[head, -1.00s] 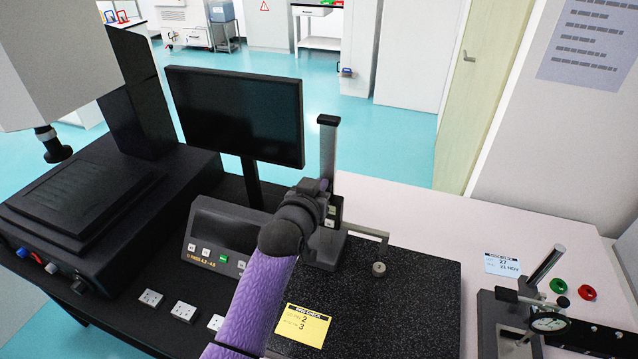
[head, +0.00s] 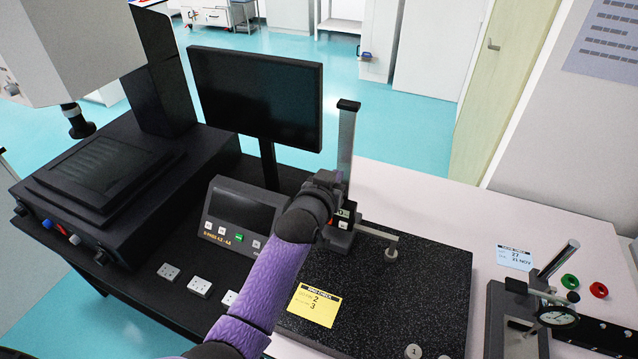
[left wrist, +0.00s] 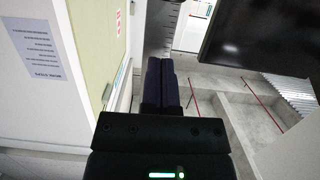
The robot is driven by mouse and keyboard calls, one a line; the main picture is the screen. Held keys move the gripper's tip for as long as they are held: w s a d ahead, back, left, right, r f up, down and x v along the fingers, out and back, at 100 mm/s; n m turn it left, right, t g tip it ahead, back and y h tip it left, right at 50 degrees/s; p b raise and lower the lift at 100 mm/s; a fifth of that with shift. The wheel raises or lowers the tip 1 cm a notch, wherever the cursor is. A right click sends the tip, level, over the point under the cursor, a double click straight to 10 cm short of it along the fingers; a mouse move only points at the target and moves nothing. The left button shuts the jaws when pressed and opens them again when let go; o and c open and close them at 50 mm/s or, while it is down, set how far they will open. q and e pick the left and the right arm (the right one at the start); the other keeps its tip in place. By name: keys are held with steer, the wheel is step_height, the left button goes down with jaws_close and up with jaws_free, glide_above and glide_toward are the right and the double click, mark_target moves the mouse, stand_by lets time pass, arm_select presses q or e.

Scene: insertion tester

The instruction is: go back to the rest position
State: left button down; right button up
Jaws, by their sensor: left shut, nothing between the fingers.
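My left arm, with a purple sleeve, rises from the bottom of the head view. Its dark wrist and gripper (head: 328,187) are in front of the upright metal column of the gauge stand (head: 346,145) and partly hide it. Whether they touch cannot be told. In the left wrist view the two dark fingers of my left gripper (left wrist: 161,75) lie side by side, closed, with nothing between them. My right gripper is in neither view.
The gauge stand is on a black speckled plate (head: 430,285) with a yellow label (head: 315,305). A display box (head: 240,220) and a monitor (head: 257,95) stand to the left. A dial fixture (head: 555,317) is at the right. The pale tabletop (head: 420,200) is bare behind the plate.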

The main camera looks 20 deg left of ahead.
arm_select(q)
steer(key=s+f+m+g, duration=0.15)
steer(key=s+g, duration=0.25)
steer(key=s, duration=0.7)
steer(key=s+f+g+p, duration=0.1)
steer(key=s+f+g, duration=0.25)
steer(key=s, duration=0.75)
steer(key=s+f+g, duration=0.2)
steer(key=s+g, duration=0.3)
steer(key=s, duration=0.6)
step_height(320, 180, down, 22)
steer(key=s+f+g+b, duration=0.1)
steer(key=s+b, duration=0.1)
steer(key=b, duration=0.4)
steer(key=s+a+f+g+b, duration=0.1)
steer(key=s+f+b, duration=0.4)
steer(key=s+f, duration=0.9)
step_height(320, 180, down, 2)
steer(key=shift+s+a+f+m+g+y, duration=0.15)
steer(key=shift+a+m+g+y, duration=0.25)
steer(key=shift+a, duration=0.35)
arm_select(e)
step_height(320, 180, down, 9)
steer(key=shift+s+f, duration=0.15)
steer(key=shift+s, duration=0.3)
